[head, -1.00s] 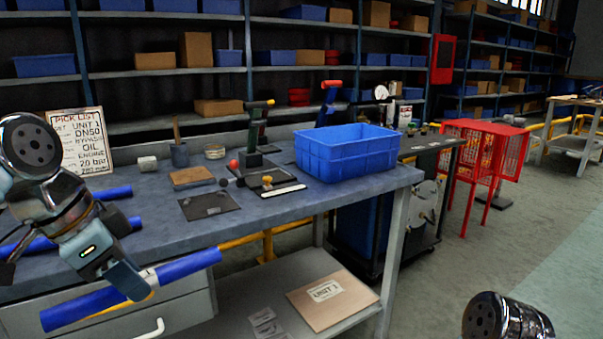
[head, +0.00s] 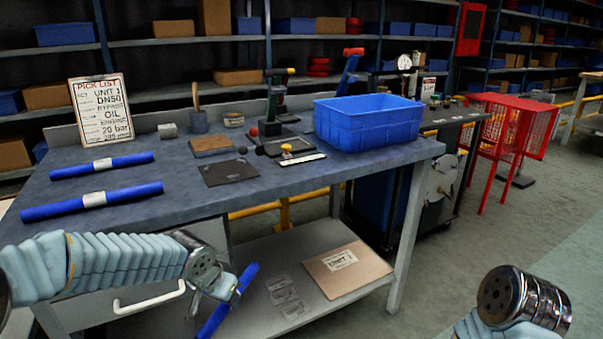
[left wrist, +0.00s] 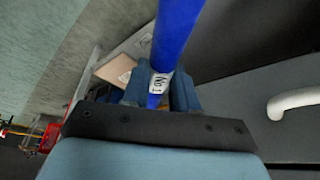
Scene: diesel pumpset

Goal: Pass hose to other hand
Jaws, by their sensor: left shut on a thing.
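A blue hose (head: 247,279) is held in front of the workbench, slanting steeply. My left gripper (head: 229,291) is shut around its middle. In the left wrist view the hose (left wrist: 179,32) runs up out of the jaws (left wrist: 160,95), and a white label reading "No1" (left wrist: 161,83) sits on it between the fingers. Two more blue hoses with white labels, a far one (head: 125,161) and a near one (head: 135,194), lie apart on the left of the bench. A chrome joint of my right arm shows at the bottom right; the right gripper is out of view.
The workbench (head: 300,185) carries a blue crate (head: 367,125), a pick list board (head: 101,112), a dark mat (head: 228,173) and small tools. Below are a drawer handle (head: 148,298) and a shelf with a cardboard piece (head: 346,268). A red cage (head: 505,125) stands right. Floor between is clear.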

